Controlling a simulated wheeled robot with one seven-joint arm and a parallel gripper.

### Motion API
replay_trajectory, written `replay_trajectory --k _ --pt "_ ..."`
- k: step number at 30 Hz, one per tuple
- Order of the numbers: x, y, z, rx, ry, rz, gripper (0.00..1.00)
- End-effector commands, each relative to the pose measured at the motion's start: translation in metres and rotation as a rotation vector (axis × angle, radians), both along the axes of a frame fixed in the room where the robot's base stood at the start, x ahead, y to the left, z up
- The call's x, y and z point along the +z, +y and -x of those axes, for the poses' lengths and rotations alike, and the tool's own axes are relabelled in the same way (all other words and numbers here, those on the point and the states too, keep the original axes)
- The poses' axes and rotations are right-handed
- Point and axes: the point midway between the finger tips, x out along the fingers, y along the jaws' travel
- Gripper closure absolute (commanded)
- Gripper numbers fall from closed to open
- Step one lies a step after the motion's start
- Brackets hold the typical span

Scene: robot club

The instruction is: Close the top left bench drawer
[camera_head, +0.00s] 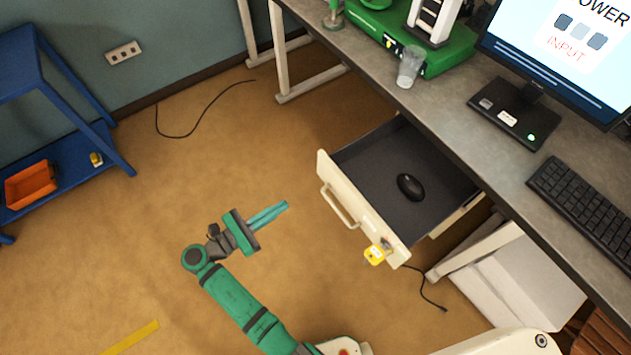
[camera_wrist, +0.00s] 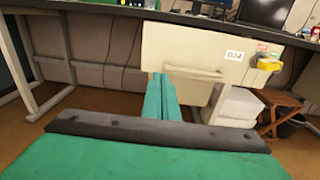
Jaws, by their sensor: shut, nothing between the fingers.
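The bench drawer (camera_head: 366,213) is pulled well out from under the grey bench top in the head view. Its cream front has a bar handle (camera_head: 339,207), and a black mouse (camera_head: 410,187) lies inside on the dark bottom. A yellow padlock (camera_head: 375,254) hangs at the right end of the front. In the wrist view the drawer front (camera_wrist: 205,48) faces me, with its handle (camera_wrist: 196,71) and a "D24"-like label. My gripper (camera_head: 285,206) is shut and empty, in front of the drawer and apart from it, fingers pointing toward the front.
The bench top (camera_head: 440,118) carries a green machine (camera_head: 440,62), a clear cup (camera_head: 409,67), a monitor (camera_head: 560,45) and a keyboard (camera_head: 585,205). A white box (camera_head: 520,285) stands below. A blue shelf (camera_head: 75,165) is far left. The floor between is mostly clear.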

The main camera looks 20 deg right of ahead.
Motion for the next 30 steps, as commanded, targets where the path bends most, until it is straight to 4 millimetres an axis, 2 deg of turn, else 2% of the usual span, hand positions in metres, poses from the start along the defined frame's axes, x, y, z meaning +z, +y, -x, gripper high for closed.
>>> replay_trajectory --k 3,8,24,30 --pt "0.010 -0.001 -0.003 -0.027 0.003 0.034 1.00" --pt "0.011 -0.012 -0.006 -0.029 0.004 0.039 1.00" --pt "0.011 -0.099 -0.039 -0.022 0.003 0.036 1.00" --pt "0.011 -0.121 -0.047 -0.024 0.003 0.036 1.00"
